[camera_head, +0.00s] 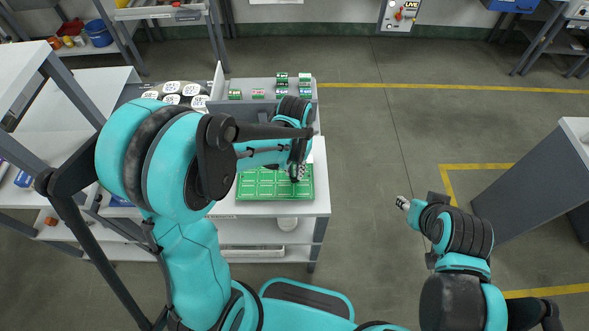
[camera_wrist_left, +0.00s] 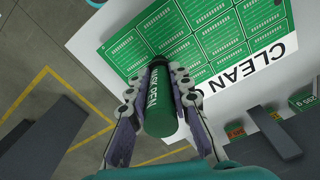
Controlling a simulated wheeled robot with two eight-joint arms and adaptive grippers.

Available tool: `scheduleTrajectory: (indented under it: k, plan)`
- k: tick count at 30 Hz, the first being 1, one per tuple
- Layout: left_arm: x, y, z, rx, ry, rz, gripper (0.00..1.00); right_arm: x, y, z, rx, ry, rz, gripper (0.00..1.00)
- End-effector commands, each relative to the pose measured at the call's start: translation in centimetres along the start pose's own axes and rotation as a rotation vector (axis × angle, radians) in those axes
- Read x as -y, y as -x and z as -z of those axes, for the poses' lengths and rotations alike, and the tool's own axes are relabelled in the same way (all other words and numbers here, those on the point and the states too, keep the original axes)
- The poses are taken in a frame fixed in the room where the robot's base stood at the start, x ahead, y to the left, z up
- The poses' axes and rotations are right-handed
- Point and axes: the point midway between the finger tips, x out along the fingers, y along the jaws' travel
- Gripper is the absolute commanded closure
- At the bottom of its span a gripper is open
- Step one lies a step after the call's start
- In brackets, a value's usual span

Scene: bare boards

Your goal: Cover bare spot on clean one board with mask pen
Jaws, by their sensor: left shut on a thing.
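The green mask pen (camera_wrist_left: 160,108), lettered "MASK PEN", is between the fingers of my left gripper (camera_wrist_left: 164,88), which is shut on it. In the head view my left gripper (camera_head: 298,172) is over the right part of the green clean one board (camera_head: 250,188). The board also shows in the left wrist view (camera_wrist_left: 205,37), with pale line marks in its cells and a white "CLEAN O..." label strip. The pen's far end points at the board; I cannot tell whether it touches. No bare spot can be made out. My right gripper (camera_head: 403,203) is away over the floor.
The board lies on a white bench (camera_head: 290,208). Behind it stands a grey rack (camera_head: 262,88) with small green and red labelled boxes. Round white-labelled items (camera_head: 172,99) are at the back left. A grey cabinet (camera_head: 530,185) stands right; the floor between is clear.

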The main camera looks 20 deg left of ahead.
Motion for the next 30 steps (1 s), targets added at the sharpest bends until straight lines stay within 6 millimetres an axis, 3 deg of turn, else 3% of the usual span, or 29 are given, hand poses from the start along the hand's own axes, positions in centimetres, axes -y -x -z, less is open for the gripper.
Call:
scheduleTrajectory:
  k: [19,30]
  plan:
    - [0.0,5.8,0.0,-0.001,0.000,0.000,1.00,0.0,3.5,2.5,0.000,0.000,0.000,0.60]
    - [0.0,6.2,0.0,-0.001,0.000,0.000,1.00,0.0,3.7,2.6,0.000,0.000,0.000,0.60]
